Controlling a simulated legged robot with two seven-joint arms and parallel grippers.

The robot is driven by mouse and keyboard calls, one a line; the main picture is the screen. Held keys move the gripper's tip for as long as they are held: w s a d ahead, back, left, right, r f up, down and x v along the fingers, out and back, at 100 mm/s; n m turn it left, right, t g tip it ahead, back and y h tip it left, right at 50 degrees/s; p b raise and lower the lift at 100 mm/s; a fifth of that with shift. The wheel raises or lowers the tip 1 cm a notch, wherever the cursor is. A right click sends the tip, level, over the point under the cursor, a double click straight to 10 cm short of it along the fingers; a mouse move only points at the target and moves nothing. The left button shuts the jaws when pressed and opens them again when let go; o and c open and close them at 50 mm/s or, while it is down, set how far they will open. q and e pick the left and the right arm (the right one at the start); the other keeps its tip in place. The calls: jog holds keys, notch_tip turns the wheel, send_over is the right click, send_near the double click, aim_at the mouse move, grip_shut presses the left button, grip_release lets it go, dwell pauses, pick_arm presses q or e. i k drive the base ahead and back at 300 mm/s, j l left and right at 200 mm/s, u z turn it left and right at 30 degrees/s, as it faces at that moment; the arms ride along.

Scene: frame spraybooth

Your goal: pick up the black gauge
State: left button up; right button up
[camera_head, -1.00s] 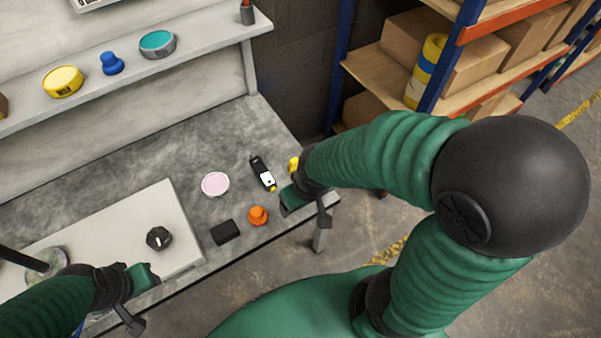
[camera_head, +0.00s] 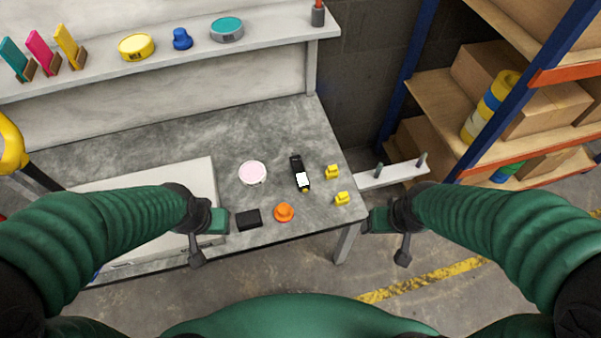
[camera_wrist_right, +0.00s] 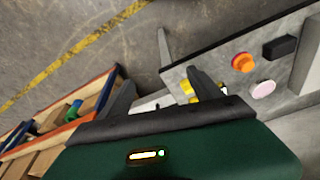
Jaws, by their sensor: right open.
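The black gauge (camera_head: 300,172), a slim black handheld device with a white screen and a yellow tip, lies on the grey table near its right end. My right gripper (camera_head: 378,221) is off the table's right edge, to the right of and below the gauge in the head view, apart from it. In the right wrist view the right gripper (camera_wrist_right: 163,92) shows two spread dark fingers with no object held; I cannot clearly make out the gauge there. My left gripper (camera_head: 217,222) is over the table's front, left of the black block; its jaw opening cannot be made out.
Two yellow pieces (camera_head: 333,172) stand right of the gauge. A pink disc (camera_head: 253,173), an orange knob (camera_head: 284,212) and a black block (camera_head: 248,219) are close by on the left. A white peg bracket (camera_head: 395,177) and shelving (camera_head: 430,90) are to the right.

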aim_at(299, 171)
jog(key=i+j+u, duration=0.1)
jog(key=j, duration=0.3)
jog(key=i+j+u, duration=0.15)
jog(key=i+j, duration=0.2)
jog(key=i+j+u, duration=0.1)
jog(key=i+j, duration=0.15)
jog(key=j, duration=0.2)
